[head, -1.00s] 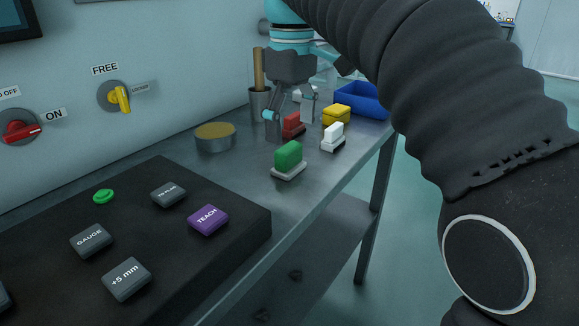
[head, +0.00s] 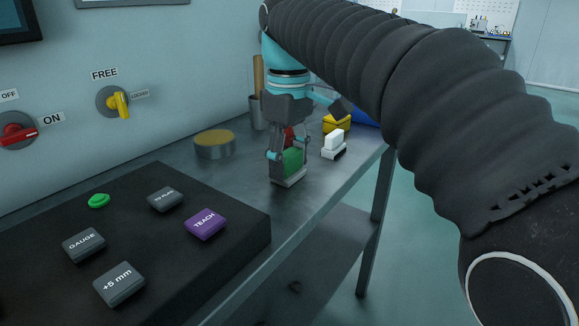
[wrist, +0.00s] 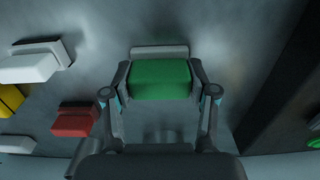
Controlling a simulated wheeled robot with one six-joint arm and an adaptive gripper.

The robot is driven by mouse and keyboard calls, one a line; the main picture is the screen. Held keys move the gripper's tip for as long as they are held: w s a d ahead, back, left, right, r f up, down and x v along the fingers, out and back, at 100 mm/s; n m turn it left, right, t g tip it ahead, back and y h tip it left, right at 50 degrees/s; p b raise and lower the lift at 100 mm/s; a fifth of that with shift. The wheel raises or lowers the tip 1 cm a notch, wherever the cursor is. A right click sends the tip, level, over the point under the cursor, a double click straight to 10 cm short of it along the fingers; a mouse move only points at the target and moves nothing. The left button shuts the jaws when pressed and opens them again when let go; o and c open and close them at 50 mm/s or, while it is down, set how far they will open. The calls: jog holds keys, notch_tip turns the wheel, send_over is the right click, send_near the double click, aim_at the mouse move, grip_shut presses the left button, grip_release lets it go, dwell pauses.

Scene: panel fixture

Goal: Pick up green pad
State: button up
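The green pad (head: 292,160) is a green block on a pale base, standing on the metal bench. My gripper (head: 290,165) is lowered over it, with one finger on each side. In the wrist view the green pad (wrist: 161,80) lies between the two fingertips of my gripper (wrist: 161,78), which appear very close to its sides. I cannot tell whether they press on it. The near finger hides part of the pad in the head view.
A white pad (head: 334,141), a yellow pad (head: 338,122) and a red pad (wrist: 74,121) stand nearby. A round tin (head: 214,146) and a cup (head: 257,112) stand near the wall. A dark button panel (head: 150,235) is at the left. The bench's front edge is close.

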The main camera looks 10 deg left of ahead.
aim_at(292, 154)
jog(key=c, duration=0.3)
jog(key=shift+r, duration=0.6)
jog(key=r, duration=0.1)
jog(key=r+p, duration=0.1)
jog(key=r, duration=0.1)
jog(key=shift+s+d+r, duration=0.2)
jog(key=shift+d+r, duration=0.05)
jog(key=shift+d, duration=0.1)
jog(key=s+d+r, duration=0.2)
jog(key=d, duration=0.1)
jog(key=s+d+r, duration=0.1)
jog(key=d+r, duration=0.1)
jog(key=d, duration=0.1)
jog(key=s+d+r+p, duration=0.1)
jog(key=s+d+r, duration=0.1)
jog(key=d, duration=0.1)
jog(key=shift+s+d+r, duration=0.15)
jog(key=shift+s, duration=0.15)
